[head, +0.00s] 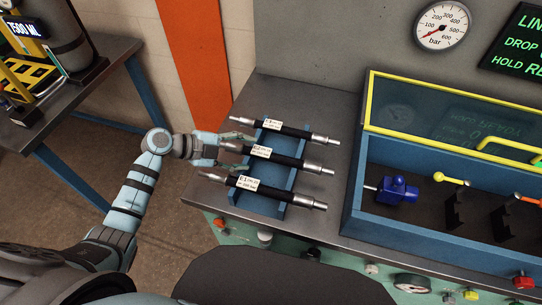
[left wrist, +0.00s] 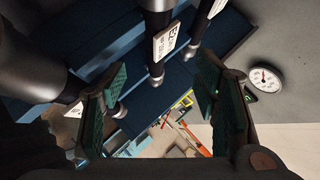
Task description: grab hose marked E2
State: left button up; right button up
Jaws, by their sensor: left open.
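Three black hoses with metal ends lie side by side on a blue rack (head: 268,200). The middle hose (head: 288,160) has a white label reading E2, which also shows in the left wrist view (left wrist: 168,40). The front hose (head: 275,193) is marked E1. The back hose (head: 292,130) has a label too small to read surely. My left gripper (head: 232,153) is open at the left end of the E2 hose, with one finger on each side of it. In the left wrist view the E2 hose passes between the open fingers (left wrist: 163,80). My right gripper is out of view.
A blue case with a yellow-edged clear panel (head: 450,118) stands right of the rack and holds a blue valve (head: 398,190). A pressure gauge (head: 440,25) is on the back wall. A side table (head: 80,85) stands at the left.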

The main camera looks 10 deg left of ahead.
aim_at(267, 155)
pick_arm(q)
jog(key=x, duration=0.8)
jog(key=shift+d, duration=0.45)
grip_shut()
